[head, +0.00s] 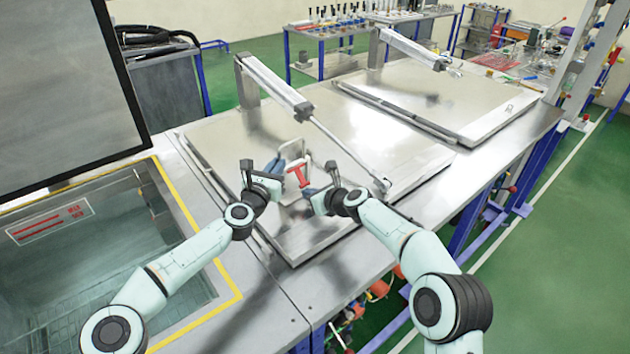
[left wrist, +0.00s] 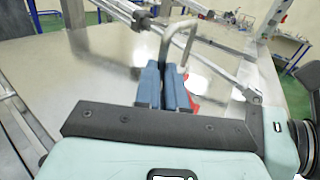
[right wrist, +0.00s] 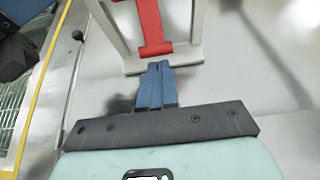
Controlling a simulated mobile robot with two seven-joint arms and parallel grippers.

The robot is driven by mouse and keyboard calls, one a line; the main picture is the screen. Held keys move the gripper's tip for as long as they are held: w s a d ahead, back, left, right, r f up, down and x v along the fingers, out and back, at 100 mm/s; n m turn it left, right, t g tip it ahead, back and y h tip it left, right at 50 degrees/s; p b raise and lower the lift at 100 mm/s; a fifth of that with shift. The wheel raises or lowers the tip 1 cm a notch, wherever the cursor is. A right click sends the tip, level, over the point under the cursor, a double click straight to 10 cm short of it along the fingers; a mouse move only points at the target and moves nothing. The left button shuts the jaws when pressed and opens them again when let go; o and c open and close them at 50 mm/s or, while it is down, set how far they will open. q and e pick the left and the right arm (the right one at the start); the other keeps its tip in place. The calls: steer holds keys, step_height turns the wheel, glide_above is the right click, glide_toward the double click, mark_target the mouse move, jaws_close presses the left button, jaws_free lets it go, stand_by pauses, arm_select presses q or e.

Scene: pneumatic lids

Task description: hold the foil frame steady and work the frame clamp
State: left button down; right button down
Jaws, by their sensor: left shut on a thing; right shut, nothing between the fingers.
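The foil frame (right wrist: 187,58) is a pale grey open frame on the near steel lid, with a red frame clamp (right wrist: 151,24) across it. The red clamp also shows in the head view (head: 298,173), between my two grippers. My left gripper (left wrist: 170,68) is shut on the foil frame, on a grey bar that rises from between its blue fingers. My right gripper (right wrist: 157,66) is shut and empty, with its fingertips at the frame's near bar, just below the red clamp's end. I cannot tell whether they touch. The fingers hide part of the frame.
A pneumatic cylinder (head: 275,84) with a long rod slants over the near lid (head: 225,140). A second lid (head: 440,95) lies behind. The lid's middle is mostly clear.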

steer(key=shift+r, duration=0.15)
stand_by(0.4)
steer(key=shift+r, duration=0.75)
steer(key=shift+s+d, duration=0.4)
steer(key=shift+s+d+f, duration=0.2)
steer(key=shift+s+d, duration=0.2)
steer(key=shift+s, duration=0.15)
steer(key=shift+s+d+f, duration=0.15)
steer(key=shift+s+d, duration=0.25)
steer(key=shift+s, duration=0.15)
steer(key=s+f+v, duration=0.1)
steer(key=v, duration=0.9)
steer(key=shift+f, duration=0.4)
steer(key=shift+d, duration=0.15)
